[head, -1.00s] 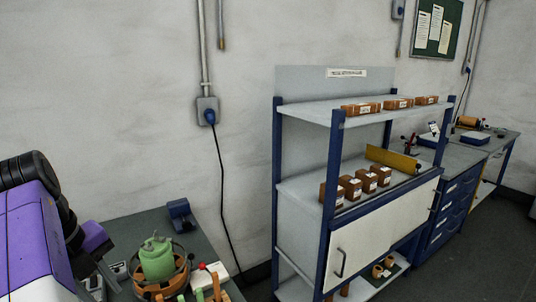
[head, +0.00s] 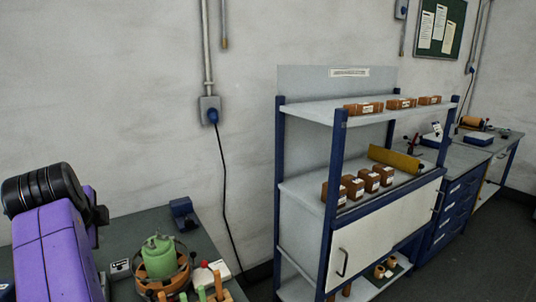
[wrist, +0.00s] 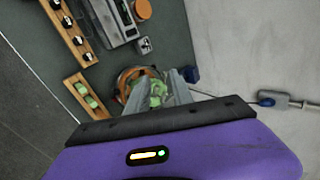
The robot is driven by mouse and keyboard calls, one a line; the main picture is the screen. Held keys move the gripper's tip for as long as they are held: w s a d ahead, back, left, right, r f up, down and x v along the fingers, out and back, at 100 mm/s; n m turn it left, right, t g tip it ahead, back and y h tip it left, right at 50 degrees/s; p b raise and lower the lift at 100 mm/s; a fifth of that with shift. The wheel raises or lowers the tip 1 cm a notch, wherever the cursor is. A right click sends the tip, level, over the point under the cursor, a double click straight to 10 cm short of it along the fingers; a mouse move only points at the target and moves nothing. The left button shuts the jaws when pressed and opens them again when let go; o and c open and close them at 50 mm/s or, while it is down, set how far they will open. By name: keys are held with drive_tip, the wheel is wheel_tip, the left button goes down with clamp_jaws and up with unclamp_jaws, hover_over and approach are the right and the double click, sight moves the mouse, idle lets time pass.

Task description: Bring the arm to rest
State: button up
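My gripper (wrist: 158,88) shows in the wrist view, with its two grey fingers apart and nothing held between them. It points down toward the bench, above a green object in a round orange-brown holder (wrist: 122,79). The fingers partly hide that green object. In the head view my purple and black arm (head: 55,245) is at the lower left, over the left part of the bench, and its fingers are out of view.
The grey-green bench (head: 130,230) carries the green object (head: 158,257), a blue block (head: 183,212) and wooden racks (wrist: 68,28). A blue-framed shelf unit (head: 338,180) with brown boxes stands to the right. A cable hangs down the wall between them.

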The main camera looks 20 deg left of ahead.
drive_tip(key=w+d+f+n+t+y+b, duration=0.2)
drive_tip(key=w+d+f+n+t+y, duration=0.15)
drive_tip(key=w+d+f+n, duration=0.6)
drive_tip(key=s+d+f+t+b, duration=0.15)
drive_tip(key=d+f, duration=0.25)
drive_tip(key=d, duration=0.4)
drive_tip(key=s+d+f+n+t+p, duration=0.1)
drive_tip(key=s+d+f, duration=0.1)
drive_tip(key=d+f, duration=0.35)
drive_tip(key=s+d+f+t+b, duration=0.1)
drive_tip(key=d+f+t, duration=0.1)
drive_tip(key=d, duration=0.8)
drive_tip(key=s+d+f+t+h+b, duration=0.1)
drive_tip(key=s+d+h+b, duration=0.1)
drive_tip(key=s+d, duration=1.2)
drive_tip(key=s+d+f+t+h+b, duration=0.1)
drive_tip(key=s+d+h, duration=0.4)
drive_tip(key=s+d, duration=0.8)
drive_tip(key=d+n+t+b, duration=0.1)
drive_tip(key=d, duration=0.5)
drive_tip(key=shift+s+d, duration=0.35)
drive_tip(key=shift+d, duration=0.05)
drive_tip(key=shift+o, duration=1)
drive_tip(key=s+d+f+m+g+h+b, duration=0.2)
drive_tip(key=s+d+f+h, duration=0.1)
drive_tip(key=s, duration=0.5)
drive_tip(key=shift+s+d+f, duration=0.35)
drive_tip(key=shift+d+f, duration=0.25)
drive_tip(key=shift+o, duration=0.4)
drive_tip(key=shift+d, duration=0.1)
